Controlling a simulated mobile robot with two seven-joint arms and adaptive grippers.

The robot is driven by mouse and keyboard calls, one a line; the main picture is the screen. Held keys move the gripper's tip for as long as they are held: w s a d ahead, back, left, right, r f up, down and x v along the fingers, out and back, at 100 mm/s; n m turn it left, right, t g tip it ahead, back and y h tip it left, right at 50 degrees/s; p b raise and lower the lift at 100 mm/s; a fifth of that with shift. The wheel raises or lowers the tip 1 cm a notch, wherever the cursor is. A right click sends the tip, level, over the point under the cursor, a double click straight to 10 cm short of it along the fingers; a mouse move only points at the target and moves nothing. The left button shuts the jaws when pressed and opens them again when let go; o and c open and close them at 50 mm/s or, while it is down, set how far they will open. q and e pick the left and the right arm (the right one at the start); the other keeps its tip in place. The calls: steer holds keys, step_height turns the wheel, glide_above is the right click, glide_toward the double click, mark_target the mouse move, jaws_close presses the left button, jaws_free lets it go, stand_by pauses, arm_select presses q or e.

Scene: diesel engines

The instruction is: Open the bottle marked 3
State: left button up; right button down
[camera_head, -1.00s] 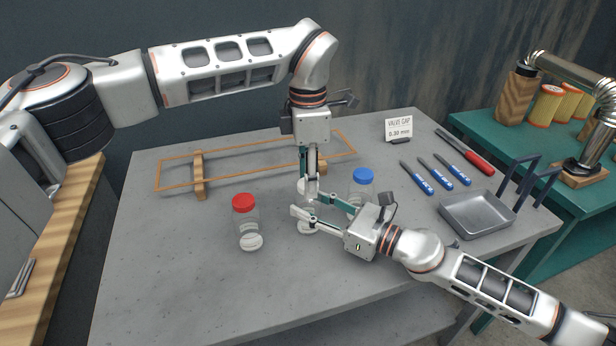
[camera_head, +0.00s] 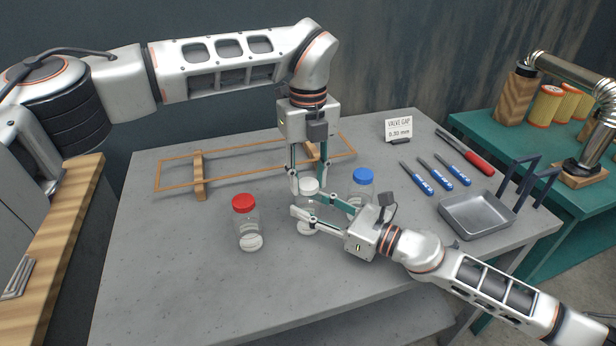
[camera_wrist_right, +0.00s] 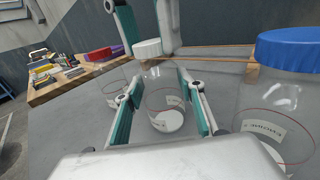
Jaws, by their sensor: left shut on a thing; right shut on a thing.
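Three clear bottles stand on the grey table: one with a red lid (camera_head: 243,203), one with a blue lid (camera_head: 363,176), and a white-lidded bottle (camera_wrist_right: 165,98) between them. My right gripper (camera_head: 307,208) is shut around the body of the white-lidded bottle from the side. My left gripper (camera_head: 308,185) points down from above, its fingers shut on the white lid (camera_wrist_right: 147,48). The lid sits at the top of the bottle; whether it is loose I cannot tell.
A wooden frame (camera_head: 199,176) stands at the back of the grey table (camera_head: 180,290). Blue-handled tools (camera_head: 424,186), a red-handled tool (camera_head: 480,163), a metal tray (camera_head: 477,222) and a sign card (camera_head: 399,128) are at the right. The front left is clear.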

arm_select(q)
steer(key=n, duration=0.5)
steer(key=shift+n, duration=0.3)
steer(key=n, duration=0.6)
steer(key=shift+n, duration=0.4)
steer(key=n, duration=0.4)
steer(key=shift+r, duration=0.2)
steer(key=shift+r, duration=0.8)
steer(key=shift+r, duration=0.15)
